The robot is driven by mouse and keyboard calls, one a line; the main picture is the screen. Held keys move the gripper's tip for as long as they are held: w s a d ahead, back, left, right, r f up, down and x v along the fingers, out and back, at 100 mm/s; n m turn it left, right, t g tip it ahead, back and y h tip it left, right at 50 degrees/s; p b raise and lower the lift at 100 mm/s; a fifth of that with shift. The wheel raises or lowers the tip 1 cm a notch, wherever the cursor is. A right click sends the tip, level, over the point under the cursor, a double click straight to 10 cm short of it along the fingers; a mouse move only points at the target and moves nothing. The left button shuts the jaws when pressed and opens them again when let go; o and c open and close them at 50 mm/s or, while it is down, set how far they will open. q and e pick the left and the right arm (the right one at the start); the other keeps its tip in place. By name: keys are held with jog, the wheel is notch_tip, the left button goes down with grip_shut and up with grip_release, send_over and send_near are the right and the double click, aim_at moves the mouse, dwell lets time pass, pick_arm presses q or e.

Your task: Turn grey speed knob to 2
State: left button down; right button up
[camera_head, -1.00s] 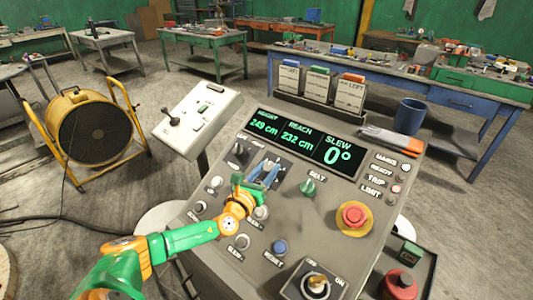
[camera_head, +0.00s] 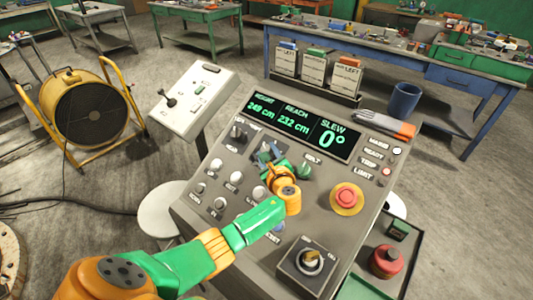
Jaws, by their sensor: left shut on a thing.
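My left gripper (camera_head: 268,157) reaches over the sloping console and is shut at the dark plate in its upper left part. It appears to be shut on the grey speed knob, which my fingers and wrist largely hide. The knob's pointer and scale numbers cannot be read. The green belt knob (camera_head: 304,171) is just right of the gripper. My right gripper is not in view.
The display (camera_head: 304,129) reads height 249 cm, reach 232 cm and slew 0°. A red stop button (camera_head: 346,197) and a key switch (camera_head: 311,259) are on the right and lower console. Several small knobs (camera_head: 216,165) lie left of my wrist. A grey pendant box (camera_head: 194,100) stands beyond the console's left edge.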

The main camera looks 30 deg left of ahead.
pick_arm(q)
jog(key=shift+d+f+n+g+y, duration=0.15)
jog(key=shift+n+g+y, duration=0.15)
jog(key=shift+n+g, duration=0.4)
jog(key=shift+c, duration=2)
grip_release()
jog(key=v, duration=0.7)
jog(key=shift+d+b, duration=0.2)
jog(key=shift+b, duration=0.1)
jog(key=shift+a, duration=0.1)
jog(key=shift+w, duration=0.1)
